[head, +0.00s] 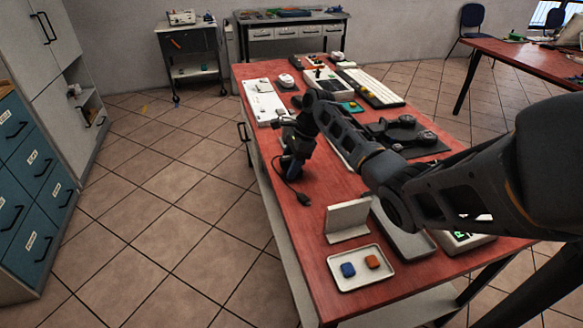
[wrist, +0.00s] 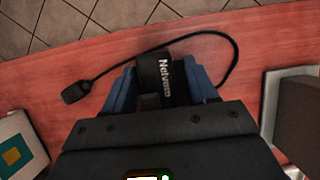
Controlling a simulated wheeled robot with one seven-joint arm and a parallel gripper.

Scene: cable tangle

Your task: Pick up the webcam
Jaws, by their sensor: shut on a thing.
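The webcam (wrist: 163,68) is a black body with white lettering, held between the two blue fingers of my gripper (wrist: 161,88) in the wrist view. Its black cable (wrist: 228,62) loops out to the right and across behind it. The cable ends in a black plug (wrist: 76,91) on the red table to the left. In the head view my gripper (head: 292,166) is low over the table's left edge, with the plug (head: 304,199) lying just in front of it. The webcam's underside is hidden, and I cannot tell whether it touches the table.
The red table (head: 283,225) has its left edge close to my gripper. Nearer stand a pale upright plate (head: 348,219) and a white tray (head: 352,281) with blue and orange blocks. A white board (head: 263,99), keyboard (head: 371,88) and black mat (head: 420,149) lie beyond and right.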

